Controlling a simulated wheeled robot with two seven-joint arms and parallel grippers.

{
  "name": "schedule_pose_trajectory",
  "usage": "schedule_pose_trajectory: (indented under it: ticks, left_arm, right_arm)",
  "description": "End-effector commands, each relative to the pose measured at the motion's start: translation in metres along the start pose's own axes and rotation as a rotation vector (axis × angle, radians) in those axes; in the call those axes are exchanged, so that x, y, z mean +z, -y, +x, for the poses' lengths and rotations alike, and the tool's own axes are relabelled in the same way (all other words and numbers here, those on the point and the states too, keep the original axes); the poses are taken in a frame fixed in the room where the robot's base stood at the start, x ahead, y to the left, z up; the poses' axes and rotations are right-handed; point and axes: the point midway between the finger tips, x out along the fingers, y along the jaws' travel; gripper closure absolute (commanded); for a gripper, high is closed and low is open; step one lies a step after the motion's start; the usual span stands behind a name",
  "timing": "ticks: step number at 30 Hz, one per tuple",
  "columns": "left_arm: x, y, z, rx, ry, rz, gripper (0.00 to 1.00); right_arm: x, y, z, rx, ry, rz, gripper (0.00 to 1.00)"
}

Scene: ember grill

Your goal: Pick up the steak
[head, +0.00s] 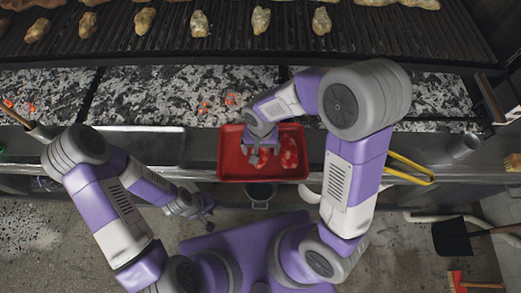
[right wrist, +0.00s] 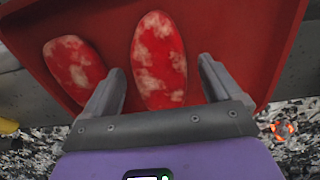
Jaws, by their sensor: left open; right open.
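Two red steaks with pale marbling lie in a red tray (head: 228,160) on the ledge in front of the grill. In the right wrist view, one steak (right wrist: 158,60) lies between the fingers of my right gripper (right wrist: 160,85), its lower end close to the gripper's body. The other steak (right wrist: 74,66) lies to the left, outside the left finger. In the head view, my right gripper (head: 264,157) is over the tray and open, with a steak (head: 289,153) visible to its right. My left gripper (head: 208,208) is open, empty, and hangs off the ledge's front, left of the tray.
Several pieces of food (head: 200,23) lie on the dark grill grate (head: 225,40) at the back. Ash and glowing embers (head: 232,99) lie below it. Yellow-handled tongs (head: 412,168) and a metal cup (head: 465,146) are at the right. A dark bucket (head: 261,194) stands below the tray.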

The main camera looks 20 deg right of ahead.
Motion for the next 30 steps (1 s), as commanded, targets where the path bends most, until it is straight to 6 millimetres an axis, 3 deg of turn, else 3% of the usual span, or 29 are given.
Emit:
schedule_pose_trajectory:
  ticks: [6,19,26,30]
  left_arm:
    - [0.0,0.0,0.0,0.0,0.0,0.0,0.57]
    - [0.0,0.0,0.0,0.0,0.0,0.0,0.57]
    - [0.0,-0.001,-0.001,0.0,0.0,0.0,0.57]
    - [0.0,-0.002,-0.006,0.0,0.0,0.0,0.57]
  right_arm:
    - [0.0,0.0,0.0,0.0,0.0,0.0,0.08]
    - [0.0,0.0,0.0,-0.001,-0.001,0.0,0.73]
    - [-0.001,0.0,-0.003,-0.001,-0.002,0.0,0.73]
    - [-0.001,0.001,-0.02,-0.004,-0.005,0.0,0.73]
